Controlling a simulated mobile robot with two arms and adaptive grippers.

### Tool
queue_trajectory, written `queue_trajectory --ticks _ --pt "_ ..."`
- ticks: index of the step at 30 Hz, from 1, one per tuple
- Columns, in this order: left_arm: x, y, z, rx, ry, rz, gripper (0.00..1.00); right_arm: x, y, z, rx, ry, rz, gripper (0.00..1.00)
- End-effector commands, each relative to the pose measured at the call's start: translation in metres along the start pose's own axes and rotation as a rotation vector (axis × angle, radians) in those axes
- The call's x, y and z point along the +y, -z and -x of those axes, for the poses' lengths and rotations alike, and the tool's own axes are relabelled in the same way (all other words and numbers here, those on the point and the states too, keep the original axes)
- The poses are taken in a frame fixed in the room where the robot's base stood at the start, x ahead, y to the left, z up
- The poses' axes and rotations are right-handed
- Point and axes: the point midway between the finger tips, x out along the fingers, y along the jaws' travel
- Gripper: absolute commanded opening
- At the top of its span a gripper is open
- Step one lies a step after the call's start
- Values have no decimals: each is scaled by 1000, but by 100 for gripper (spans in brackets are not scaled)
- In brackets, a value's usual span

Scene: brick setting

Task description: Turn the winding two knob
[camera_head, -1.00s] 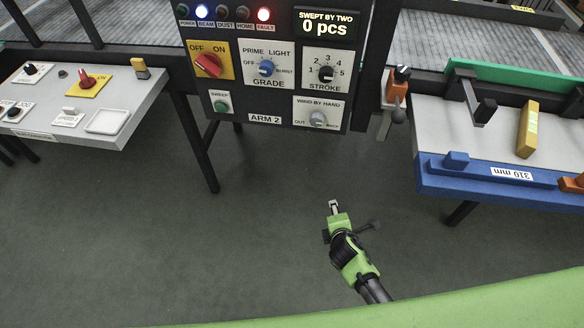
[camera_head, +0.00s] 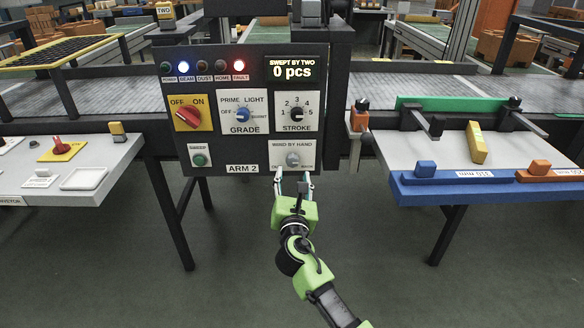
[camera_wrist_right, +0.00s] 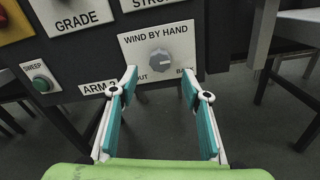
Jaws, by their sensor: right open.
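The winding knob is a round grey knob (camera_head: 293,158) on a white plate (camera_head: 274,161) marked "WIND BY HAND", low on the right of the dark "ARM 2" panel. My right gripper (camera_head: 294,178) is open and empty just below and in front of the knob. Its fingertips (camera_wrist_right: 159,80) are spread to either side in the wrist view, apart from the knob. The knob's exact pointing direction is unclear. My left gripper is out of view.
The panel also has a red OFF/ON switch (camera_head: 188,117), a blue grade knob (camera_head: 242,115), a stroke knob (camera_head: 297,113) and a green sweep button (camera_head: 199,160). Benches (camera_head: 70,191) and (camera_head: 409,156) flank it. The floor in front is clear.

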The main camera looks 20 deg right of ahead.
Motion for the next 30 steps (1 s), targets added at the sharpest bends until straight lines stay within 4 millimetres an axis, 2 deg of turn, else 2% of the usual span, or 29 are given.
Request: queue_trajectory --ticks 3,9,15,24,25,29,30 --pt "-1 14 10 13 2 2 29 0 1 -27 -1 1 -2 43" --pt "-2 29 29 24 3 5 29 0 2 -56 1 1 -2 43" --pt "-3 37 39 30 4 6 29 0 2 -68 2 -1 -3 43" --pt "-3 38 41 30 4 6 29 0 1 -70 2 0 -3 43" --pt "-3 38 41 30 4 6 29 0 1 -70 2 -1 -3 38" --pt "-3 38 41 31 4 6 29 0 1 -70 2 -1 -3 5" --pt "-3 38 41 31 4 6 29 0 1 -70 2 0 -3 5"
